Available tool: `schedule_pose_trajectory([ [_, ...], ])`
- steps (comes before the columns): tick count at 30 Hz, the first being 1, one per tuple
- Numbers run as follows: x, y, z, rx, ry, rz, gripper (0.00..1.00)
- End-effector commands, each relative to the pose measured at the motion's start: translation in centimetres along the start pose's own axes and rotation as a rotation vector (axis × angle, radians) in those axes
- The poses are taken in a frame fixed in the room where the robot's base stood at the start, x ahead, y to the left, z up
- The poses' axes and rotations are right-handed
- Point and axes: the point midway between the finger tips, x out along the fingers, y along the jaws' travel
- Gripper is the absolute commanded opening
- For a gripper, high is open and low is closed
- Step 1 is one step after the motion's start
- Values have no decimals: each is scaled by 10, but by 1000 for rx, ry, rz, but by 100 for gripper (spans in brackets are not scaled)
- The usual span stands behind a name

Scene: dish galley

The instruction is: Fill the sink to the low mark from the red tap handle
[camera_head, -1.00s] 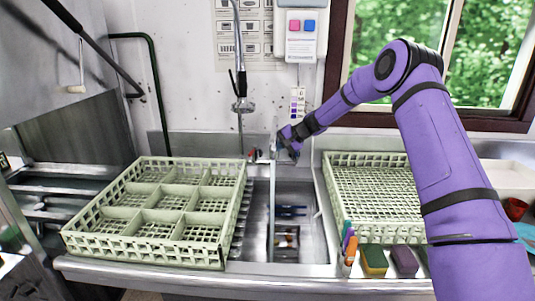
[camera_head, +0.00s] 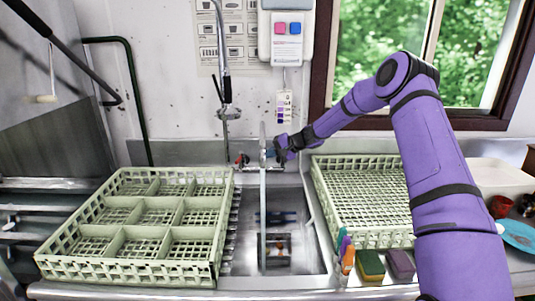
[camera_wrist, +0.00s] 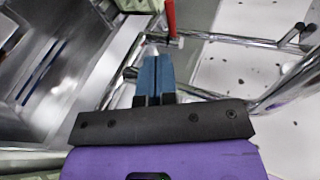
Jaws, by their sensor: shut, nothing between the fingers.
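The red tap handle (camera_head: 241,158) is on the left side of the chrome tap, behind the sink, in the head view. It also shows at the top of the wrist view (camera_wrist: 170,17). My gripper (camera_head: 272,153) is at the right side of the tap, apart from the red handle. In the wrist view its blue fingers (camera_wrist: 152,75) are together and hold nothing, with the red handle beyond their tips. The sink basin (camera_head: 240,255) is below. A thin pale upright strip (camera_head: 263,215) crosses it; I cannot tell if this is spout or water. No level mark is readable.
A divided green rack (camera_head: 118,245) stands left of the sink, and another green rack (camera_head: 362,205) right. Bottles (camera_head: 347,258) and sponges (camera_head: 371,265) stand at the front right. A spray hose (camera_head: 226,90) hangs above the tap. Dark blue items (camera_head: 275,218) show in the basin.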

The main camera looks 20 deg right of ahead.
Motion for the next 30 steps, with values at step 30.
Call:
schedule_pose_trajectory([
  [30,109,-11,0,0,1,2,0],
])
